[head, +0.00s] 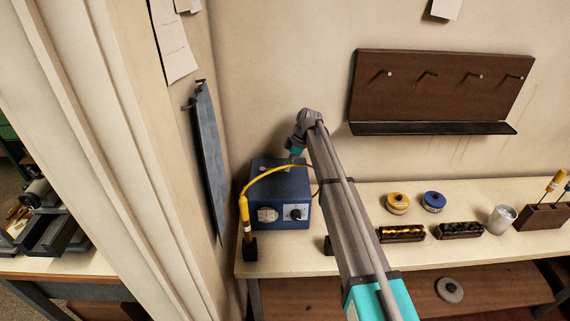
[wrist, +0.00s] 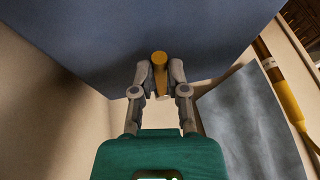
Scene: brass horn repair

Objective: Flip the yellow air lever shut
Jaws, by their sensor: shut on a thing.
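In the wrist view the yellow lever (wrist: 159,66) stands out against the blue box (wrist: 90,35). My gripper (wrist: 160,72) has one finger on each side of the lever and is shut on it. In the head view the blue box (head: 264,178) stands on the bench at the left corner, with a white outlet and a black dial on its front. My gripper is at the back of the box there, mostly hidden behind my arm, and the lever cannot be seen in that view.
A yellow hose (head: 270,168) arches over the box to a yellow-handled tool (head: 245,217) in a black holder. A dark blue-grey cloth-like thing (head: 208,155) hangs on the left wall. Yellow (head: 398,202) and blue (head: 433,201) tins stand on the bench to the right.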

